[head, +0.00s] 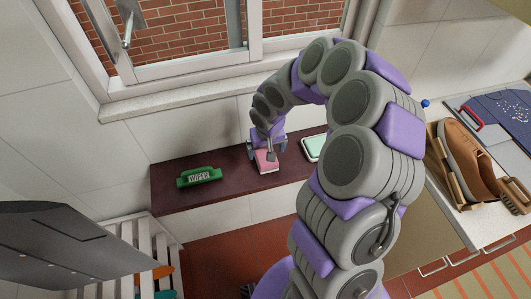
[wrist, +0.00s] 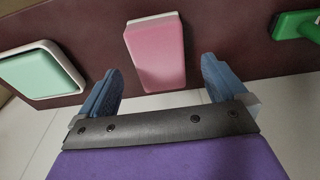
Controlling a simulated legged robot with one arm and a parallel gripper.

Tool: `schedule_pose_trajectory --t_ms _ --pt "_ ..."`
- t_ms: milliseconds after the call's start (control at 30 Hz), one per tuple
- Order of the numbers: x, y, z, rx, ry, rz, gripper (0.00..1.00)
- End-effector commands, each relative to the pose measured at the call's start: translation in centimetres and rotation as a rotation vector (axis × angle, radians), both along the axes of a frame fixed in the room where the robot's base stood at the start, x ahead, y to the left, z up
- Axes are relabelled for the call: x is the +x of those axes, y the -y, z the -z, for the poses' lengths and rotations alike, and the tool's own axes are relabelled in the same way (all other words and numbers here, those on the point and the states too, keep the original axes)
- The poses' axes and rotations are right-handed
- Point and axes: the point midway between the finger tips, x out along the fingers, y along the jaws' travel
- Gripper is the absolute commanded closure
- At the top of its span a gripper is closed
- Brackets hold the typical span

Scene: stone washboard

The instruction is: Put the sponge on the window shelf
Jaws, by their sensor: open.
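The pink sponge (head: 266,160) with a pale edge lies on a dark red-brown ledge below the window. In the wrist view the sponge (wrist: 158,52) lies ahead of my gripper, in line with the gap between the fingers. My gripper (wrist: 160,82) is open, with its two blue fingers apart and nothing seen between them. In the head view my gripper (head: 266,142) is just above the sponge, partly covering it. The window shelf (head: 190,97) is the pale sill under the open window, and it looks bare where visible.
A green wiper (head: 199,177) lies left of the sponge on the ledge (head: 170,200). A mint-green dish with a white rim (head: 314,148) lies to the right. The open window frame (head: 195,65) stands above the sill. A brown shoe (head: 464,150) is on the right counter.

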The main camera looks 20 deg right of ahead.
Motion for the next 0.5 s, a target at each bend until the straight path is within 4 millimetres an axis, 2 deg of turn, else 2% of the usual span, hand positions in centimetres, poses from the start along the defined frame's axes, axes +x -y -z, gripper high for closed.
schedule_pose_trajectory --t_ms 33,200,333,500 --pt "0.0 0.0 -1.4 0.000 0.004 0.000 0.01" --pt "-0.4 0.0 -4.5 0.002 0.006 0.001 0.01" --pt "-0.6 0.0 -5.9 0.001 0.001 0.001 0.01" --pt "-0.7 0.0 -6.7 0.001 0.001 0.000 0.01"
